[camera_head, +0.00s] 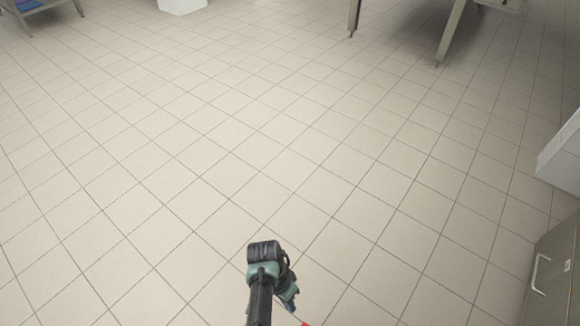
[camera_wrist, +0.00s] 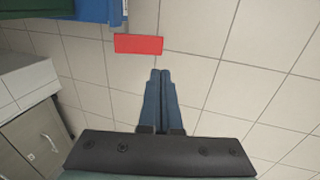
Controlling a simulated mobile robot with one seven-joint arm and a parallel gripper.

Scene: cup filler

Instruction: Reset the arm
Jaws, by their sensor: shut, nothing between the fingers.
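My gripper (camera_wrist: 160,74) shows in the wrist view with its two blue-grey fingers pressed together. It is shut and holds nothing. It hangs over the tiled floor (camera_wrist: 230,90). In the head view, part of my arm rises from the bottom edge at the middle; the fingertips cannot be made out there.
In the head view, a cabinet (camera_head: 555,275) with a handle stands at the lower right, below a white box (camera_head: 565,155). Metal table legs (camera_head: 450,35) stand at the top right, a white block (camera_head: 182,5) at the top. The floor (camera_head: 220,150) between is clear.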

